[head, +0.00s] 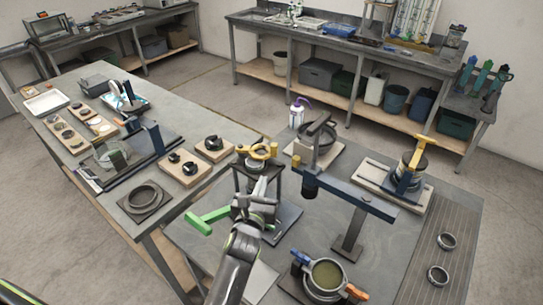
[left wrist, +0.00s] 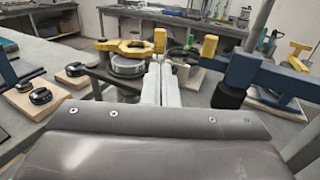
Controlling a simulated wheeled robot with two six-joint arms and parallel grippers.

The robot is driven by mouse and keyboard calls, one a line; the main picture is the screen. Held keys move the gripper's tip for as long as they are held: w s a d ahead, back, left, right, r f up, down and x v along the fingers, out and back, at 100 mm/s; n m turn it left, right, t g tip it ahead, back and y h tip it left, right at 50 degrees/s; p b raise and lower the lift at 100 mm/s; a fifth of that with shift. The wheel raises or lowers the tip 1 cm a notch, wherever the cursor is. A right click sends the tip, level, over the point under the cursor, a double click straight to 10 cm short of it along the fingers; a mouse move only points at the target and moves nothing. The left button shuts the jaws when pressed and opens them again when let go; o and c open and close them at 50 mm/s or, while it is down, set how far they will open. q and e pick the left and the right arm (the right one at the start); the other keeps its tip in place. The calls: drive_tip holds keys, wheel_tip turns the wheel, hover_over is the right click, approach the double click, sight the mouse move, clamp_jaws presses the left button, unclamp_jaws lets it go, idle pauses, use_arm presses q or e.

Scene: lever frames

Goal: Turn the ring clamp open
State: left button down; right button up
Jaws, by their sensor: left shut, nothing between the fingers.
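A yellow ring clamp (head: 262,152) sits over a round grey-rimmed body on a dark stand. In the left wrist view the ring (left wrist: 125,47) lies just left of my fingers, and a small upright yellow tab (left wrist: 160,40) shows beyond the fingertips. My left gripper (head: 256,187) is shut and empty, close on the near side of the stand. In the left wrist view its pale fingers (left wrist: 161,82) lie together, pointing at the yellow parts. I cannot tell whether they touch. My right gripper is not in view.
A blue bar (head: 345,190) on a post stands to the right of the clamp. A green handle (head: 208,218) sticks out left of my arm. A round pot (head: 326,274) with blue and orange handles is at the front. Clear tabletop (head: 395,245) lies to the right.

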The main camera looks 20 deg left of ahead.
sight(273, 150)
use_arm(q)
drive_tip(key=w+b, duration=0.1)
drive_tip(key=w, duration=0.2)
drive_tip(key=w+b, duration=0.1)
drive_tip(key=w, duration=0.3)
drive_tip(key=w+a, duration=0.1)
drive_tip(key=w, duration=0.2)
drive_tip(key=shift+w+f+b, duration=0.1)
drive_tip(key=shift+w+b, duration=0.25)
drive_tip(key=shift+b, duration=0.05)
drive_tip(key=shift+w+a, duration=0.1)
drive_tip(key=shift+w, duration=0.55)
